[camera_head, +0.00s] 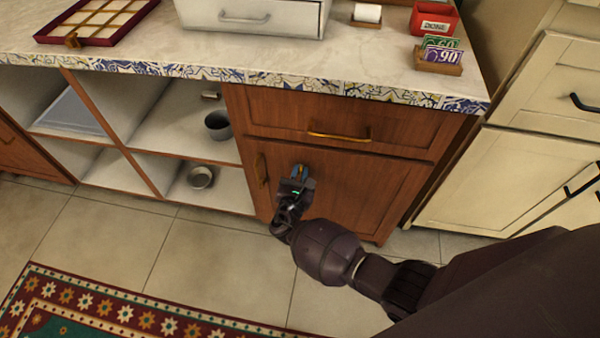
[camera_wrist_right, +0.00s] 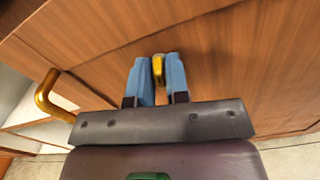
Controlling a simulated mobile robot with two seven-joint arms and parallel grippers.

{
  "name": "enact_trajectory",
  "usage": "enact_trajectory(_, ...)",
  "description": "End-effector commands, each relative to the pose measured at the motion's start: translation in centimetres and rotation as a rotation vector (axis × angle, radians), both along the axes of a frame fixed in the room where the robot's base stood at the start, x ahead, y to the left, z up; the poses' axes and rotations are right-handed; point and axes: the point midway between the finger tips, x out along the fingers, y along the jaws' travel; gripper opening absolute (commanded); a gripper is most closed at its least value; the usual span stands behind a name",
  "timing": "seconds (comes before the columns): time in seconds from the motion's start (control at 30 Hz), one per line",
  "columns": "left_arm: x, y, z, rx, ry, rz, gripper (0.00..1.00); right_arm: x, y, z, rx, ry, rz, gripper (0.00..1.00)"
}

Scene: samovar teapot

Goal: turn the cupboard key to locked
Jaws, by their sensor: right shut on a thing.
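The wooden cupboard door (camera_head: 350,196) is closed below a wooden drawer. My right gripper (camera_head: 299,170) is at the door's upper left, right of the door's brass handle (camera_head: 261,170). In the right wrist view its blue fingers (camera_wrist_right: 158,78) are shut on a small brass key (camera_wrist_right: 158,68) at the door face. Only the key's rounded brass end shows between the fingers; its shaft and the keyhole are hidden. The brass door handle also shows at the left in the right wrist view (camera_wrist_right: 46,96). My left gripper is not in view.
Open shelves on the left hold a grey pot (camera_head: 217,125) and a small bowl (camera_head: 201,177). The drawer's brass handle (camera_head: 340,134) juts out above my gripper. The countertop edge (camera_head: 270,79) overhangs. A patterned rug (camera_head: 130,315) lies on the tiled floor.

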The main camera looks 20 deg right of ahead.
Motion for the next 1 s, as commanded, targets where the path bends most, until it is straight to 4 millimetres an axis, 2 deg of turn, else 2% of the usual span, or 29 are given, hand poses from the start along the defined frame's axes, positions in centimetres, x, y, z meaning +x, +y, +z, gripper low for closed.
enact_trajectory(0.4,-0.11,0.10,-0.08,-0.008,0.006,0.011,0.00,0.16,-0.12,0.25,-0.165,0.107,-0.002,0.00)
enact_trajectory(0.97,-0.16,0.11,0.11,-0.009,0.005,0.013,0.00,0.16,-0.13,0.18,-0.191,0.126,-0.001,0.00)
enact_trajectory(1.0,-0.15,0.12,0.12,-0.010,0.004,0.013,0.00,0.16,-0.13,0.18,-0.191,0.124,-0.002,0.19)
